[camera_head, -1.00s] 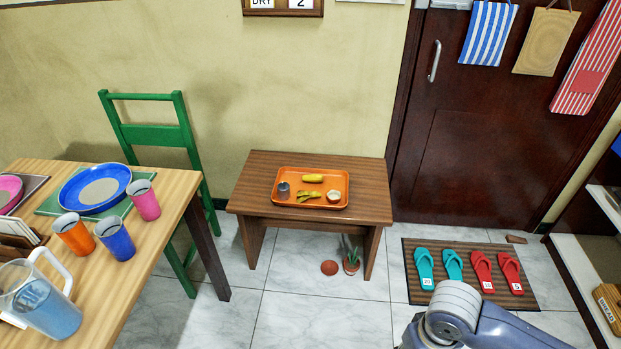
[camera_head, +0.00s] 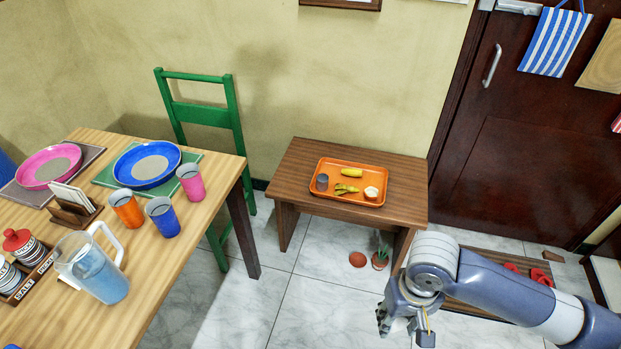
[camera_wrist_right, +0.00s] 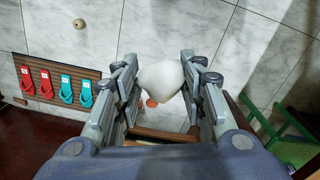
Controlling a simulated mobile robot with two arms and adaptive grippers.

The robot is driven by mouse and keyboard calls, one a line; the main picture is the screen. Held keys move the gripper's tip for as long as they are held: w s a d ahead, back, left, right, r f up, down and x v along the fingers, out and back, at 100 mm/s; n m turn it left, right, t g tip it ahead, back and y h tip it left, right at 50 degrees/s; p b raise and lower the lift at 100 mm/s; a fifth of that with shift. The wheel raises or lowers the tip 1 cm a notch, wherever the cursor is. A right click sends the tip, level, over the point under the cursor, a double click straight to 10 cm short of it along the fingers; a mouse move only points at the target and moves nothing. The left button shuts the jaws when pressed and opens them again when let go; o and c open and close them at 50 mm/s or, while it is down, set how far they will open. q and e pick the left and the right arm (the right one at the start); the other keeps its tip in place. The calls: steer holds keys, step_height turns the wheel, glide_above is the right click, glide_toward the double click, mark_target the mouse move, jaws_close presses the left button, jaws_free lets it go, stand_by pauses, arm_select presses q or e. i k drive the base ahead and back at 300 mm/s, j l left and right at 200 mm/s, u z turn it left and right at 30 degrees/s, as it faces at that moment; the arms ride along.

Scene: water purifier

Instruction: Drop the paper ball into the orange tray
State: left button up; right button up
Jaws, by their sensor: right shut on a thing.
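The white paper ball (camera_wrist_right: 160,82) is held between the fingers of my right gripper in the right wrist view. My right gripper (camera_head: 400,322) is in the lower right of the head view, in front of and to the right of the small table. The ball cannot be made out there. The orange tray (camera_head: 345,198) lies on the small brown table. It holds a grey cup (camera_head: 322,182), a yellow piece (camera_head: 351,172), a yellow peel-like piece (camera_head: 345,188) and a small whitish round thing (camera_head: 371,192). My left gripper is not in view.
The small table (camera_head: 408,200) stands against the wall. A set dining table (camera_head: 190,225) with cups, plates and a pitcher (camera_head: 100,275) is at left, beside a green chair (camera_head: 205,115). A pot with a plant (camera_head: 380,260) is on the floor by the small table.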

mark_target(354, 184)
steer(key=i+l+u, duration=0.45)
steer(key=l, duration=0.25)
steer(key=i+l+u, duration=0.45)
steer(key=l, duration=0.35)
steer(key=i+l, duration=0.15)
steer(key=l, duration=0.2)
steer(key=i+l, duration=0.1)
steer(key=l, duration=0.25)
steer(key=i+l, duration=0.15)
steer(key=l, duration=0.2)
